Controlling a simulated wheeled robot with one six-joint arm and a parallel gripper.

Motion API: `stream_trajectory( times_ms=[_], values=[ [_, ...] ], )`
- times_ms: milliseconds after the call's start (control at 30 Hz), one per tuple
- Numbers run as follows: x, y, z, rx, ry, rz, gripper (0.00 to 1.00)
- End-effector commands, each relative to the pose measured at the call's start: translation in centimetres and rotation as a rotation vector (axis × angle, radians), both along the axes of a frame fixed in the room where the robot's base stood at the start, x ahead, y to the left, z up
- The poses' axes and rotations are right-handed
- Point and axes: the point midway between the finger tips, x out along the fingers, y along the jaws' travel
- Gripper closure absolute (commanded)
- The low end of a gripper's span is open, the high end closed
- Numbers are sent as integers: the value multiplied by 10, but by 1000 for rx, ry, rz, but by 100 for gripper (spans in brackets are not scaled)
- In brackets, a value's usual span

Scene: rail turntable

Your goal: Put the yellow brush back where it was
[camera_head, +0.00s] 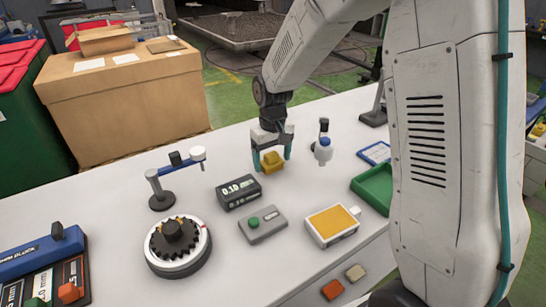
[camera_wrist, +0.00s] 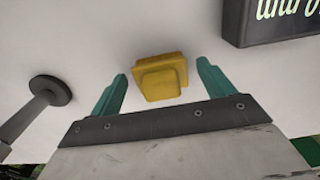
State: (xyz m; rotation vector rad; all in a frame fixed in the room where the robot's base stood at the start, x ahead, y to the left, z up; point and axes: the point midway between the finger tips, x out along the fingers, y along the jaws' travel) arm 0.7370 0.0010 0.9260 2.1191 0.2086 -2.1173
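The yellow brush (camera_head: 272,163) is a small blocky yellow piece on the white table, beyond the display box. In the wrist view the yellow brush (camera_wrist: 161,78) shows a stepped block shape. My gripper (camera_head: 271,155) is open over it, with one teal finger on each side. In the wrist view my gripper (camera_wrist: 161,74) has white gaps between both fingers and the brush, so neither finger appears to touch it. I cannot tell how high the fingertips are above the table.
A turntable with a black gear (camera_head: 177,243), a green-button box (camera_head: 262,225), a yellow-pad box (camera_head: 332,224) and a green tray (camera_head: 372,190) share the table.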

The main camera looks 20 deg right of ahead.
Motion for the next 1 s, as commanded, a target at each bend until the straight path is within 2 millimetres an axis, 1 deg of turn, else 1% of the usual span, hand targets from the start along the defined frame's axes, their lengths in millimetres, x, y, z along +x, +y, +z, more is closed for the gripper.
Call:
stream_trajectory(
  times_ms=[167,267,367,500,600,700,833,1000],
  values=[
    [0,0,5,0,-1,0,19],
    [1,0,17,0,-4,0,19],
    [1,0,36,0,-4,0,19],
    [1,0,68,0,-6,0,19],
    [1,0,89,0,-5,0,19],
    [0,0,104,0,-2,0,19],
    [0,0,118,0,-2,0,19],
    [0,0,124,0,0,0,19]
  ],
)
